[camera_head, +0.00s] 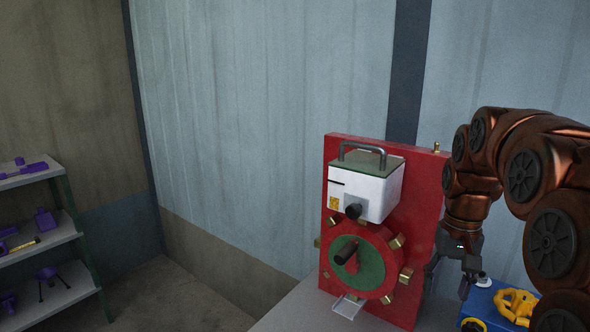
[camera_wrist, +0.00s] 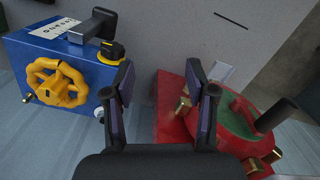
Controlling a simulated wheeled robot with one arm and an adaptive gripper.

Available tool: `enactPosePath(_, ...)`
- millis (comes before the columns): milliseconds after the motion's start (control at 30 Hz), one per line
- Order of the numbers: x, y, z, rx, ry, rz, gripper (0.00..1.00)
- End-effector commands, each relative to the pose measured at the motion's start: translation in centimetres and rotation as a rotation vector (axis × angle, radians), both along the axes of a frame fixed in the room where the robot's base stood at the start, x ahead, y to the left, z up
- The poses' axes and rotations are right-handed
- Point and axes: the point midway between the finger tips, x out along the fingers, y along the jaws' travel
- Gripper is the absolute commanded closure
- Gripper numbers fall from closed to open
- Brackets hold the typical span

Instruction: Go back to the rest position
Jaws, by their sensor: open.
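My gripper (camera_head: 455,275) hangs from my copper-coloured arm at the right of the head view, pointing down. It is beside the right edge of a red panel (camera_head: 428,200) and above a blue box. In the wrist view my gripper (camera_wrist: 165,90) has its two dark fingers apart, with nothing between them. The blue box (camera_wrist: 82,85) with a yellow handwheel (camera_wrist: 57,83) is left of the fingers there. A red and green round device (camera_wrist: 235,125) is to their right. I cannot tell whether the gripper touches anything.
The red panel carries a white box (camera_head: 375,194) with a grey handle and a red wheel with a green centre (camera_head: 365,262). A shelf (camera_head: 45,235) with purple objects stands at the far left. The floor (camera_head: 175,300) between shelf and table is clear.

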Motion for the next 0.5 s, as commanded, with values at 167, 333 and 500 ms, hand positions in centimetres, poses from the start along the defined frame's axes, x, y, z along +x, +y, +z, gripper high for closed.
enactPosePath(167,-3.8,2.8,-0.9,0.005,0.019,0.053,0.44)
enactPosePath(333,-7.3,4.9,-2.0,0.004,0.028,0.099,0.44)
enactPosePath(500,-11.3,6.8,-3.4,0.004,0.045,0.14,0.44)
